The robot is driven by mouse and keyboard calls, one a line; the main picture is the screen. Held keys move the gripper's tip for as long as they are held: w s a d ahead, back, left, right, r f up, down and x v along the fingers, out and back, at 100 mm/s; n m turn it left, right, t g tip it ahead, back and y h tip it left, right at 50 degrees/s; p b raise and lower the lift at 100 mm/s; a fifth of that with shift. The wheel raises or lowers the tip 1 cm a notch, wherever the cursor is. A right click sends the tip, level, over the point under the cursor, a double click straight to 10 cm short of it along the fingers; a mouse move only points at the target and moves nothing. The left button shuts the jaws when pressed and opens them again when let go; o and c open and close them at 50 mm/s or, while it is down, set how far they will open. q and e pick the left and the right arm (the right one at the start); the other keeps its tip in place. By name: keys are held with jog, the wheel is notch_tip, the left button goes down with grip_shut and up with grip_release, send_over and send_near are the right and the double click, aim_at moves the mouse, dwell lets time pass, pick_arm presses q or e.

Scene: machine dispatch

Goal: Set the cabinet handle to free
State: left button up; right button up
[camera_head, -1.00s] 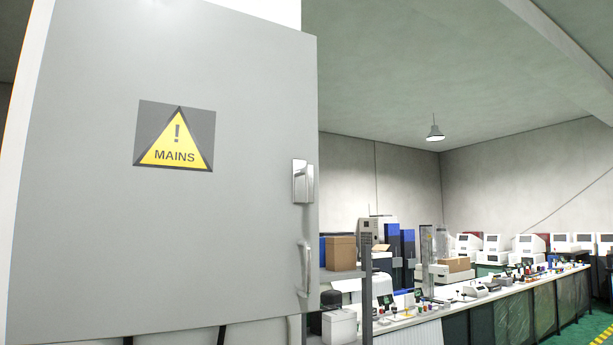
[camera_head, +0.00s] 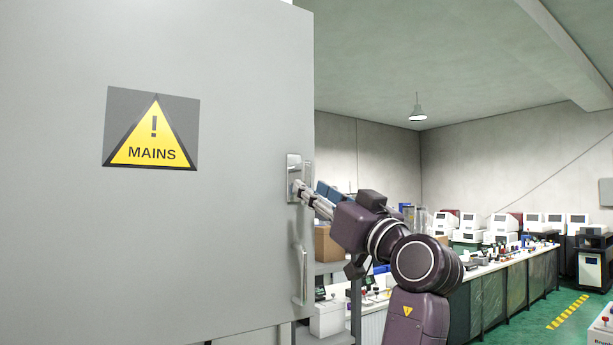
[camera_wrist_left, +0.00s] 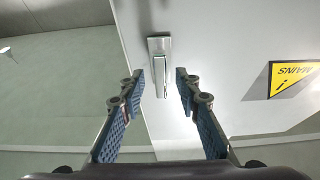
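The grey cabinet door (camera_head: 220,240) fills the left of the head view and carries a yellow MAINS sign (camera_head: 153,135). The cabinet handle (camera_head: 293,165), a small metal lever on a plate, sits near the door's right edge. In the left wrist view the handle (camera_wrist_left: 160,44) points down the picture, between the two fingers. My left gripper (camera_head: 299,188) is at the handle in the head view. In the left wrist view the gripper (camera_wrist_left: 159,80) is open, with a gap on each side of the lever. My right gripper is not in view.
A longer vertical pull bar (camera_head: 301,274) is on the door below the handle. A shelf with a cardboard box (camera_head: 326,245) stands right behind the door edge. A long workbench (camera_head: 480,272) with several devices runs along the right. Green floor (camera_head: 545,322) is clear beside it.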

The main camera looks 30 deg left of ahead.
pick_arm(q)
jog(key=p+x, duration=0.1)
jog(key=x, duration=0.2)
jog(key=shift+w+a, duration=0.1)
jog(key=shift+a, duration=0.15)
jog(key=shift+d, duration=0.15)
jog(key=shift+c, duration=0.4)
grip_shut()
